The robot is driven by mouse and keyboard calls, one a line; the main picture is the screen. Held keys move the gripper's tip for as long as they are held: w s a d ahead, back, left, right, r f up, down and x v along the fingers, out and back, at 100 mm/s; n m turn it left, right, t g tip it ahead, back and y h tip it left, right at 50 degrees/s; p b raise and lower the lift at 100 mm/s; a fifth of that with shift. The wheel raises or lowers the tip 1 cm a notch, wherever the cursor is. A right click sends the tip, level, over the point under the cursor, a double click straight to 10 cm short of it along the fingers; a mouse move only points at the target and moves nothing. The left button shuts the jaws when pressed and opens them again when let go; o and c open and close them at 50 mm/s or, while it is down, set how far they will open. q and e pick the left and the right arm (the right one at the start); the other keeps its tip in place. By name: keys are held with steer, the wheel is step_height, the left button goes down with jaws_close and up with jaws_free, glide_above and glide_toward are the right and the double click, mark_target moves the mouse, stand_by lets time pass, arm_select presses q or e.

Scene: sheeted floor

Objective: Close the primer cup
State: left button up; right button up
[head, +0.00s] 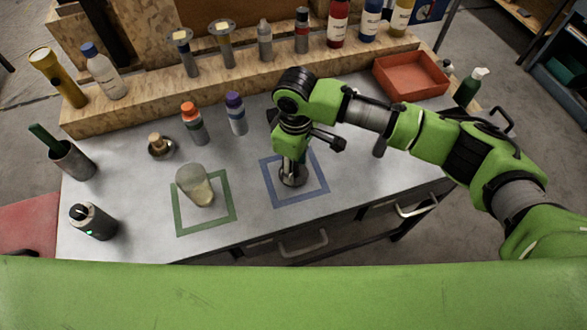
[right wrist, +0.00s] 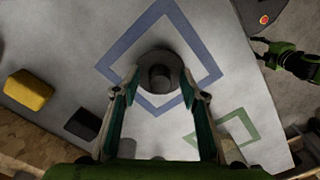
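The cup (head: 190,172), translucent with a pale tan content, stands in the green square outline on the bench. A dark round lid with a knob (head: 293,178) lies in the blue square outline; it also shows in the right wrist view (right wrist: 160,60). My right gripper (head: 292,160) points down over this lid. In the right wrist view its fingers (right wrist: 160,88) are apart on both sides of the knob, with gaps visible. My left gripper is outside the head view; a green arm end, apparently my left gripper (right wrist: 268,50), shows small at the right of the right wrist view.
An orange-capped bottle (head: 193,122) and a purple-capped bottle (head: 236,113) stand behind the squares. A small brass-coloured item (head: 160,146), a grey holder (head: 72,161) and a dark canister (head: 93,222) stand at left. A red tray (head: 411,75) lies back right. The bench between the squares is clear.

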steer(key=shift+f, duration=0.25)
steer(key=c, duration=0.9)
steer(key=shift+r, duration=0.1)
steer(key=shift+r+b, duration=0.4)
steer(key=shift+r, duration=0.1)
steer(key=s+a+r+b, duration=0.3)
steer(key=s+a+r, duration=0.6)
steer(key=r, duration=0.3)
steer(key=shift+s, duration=0.9)
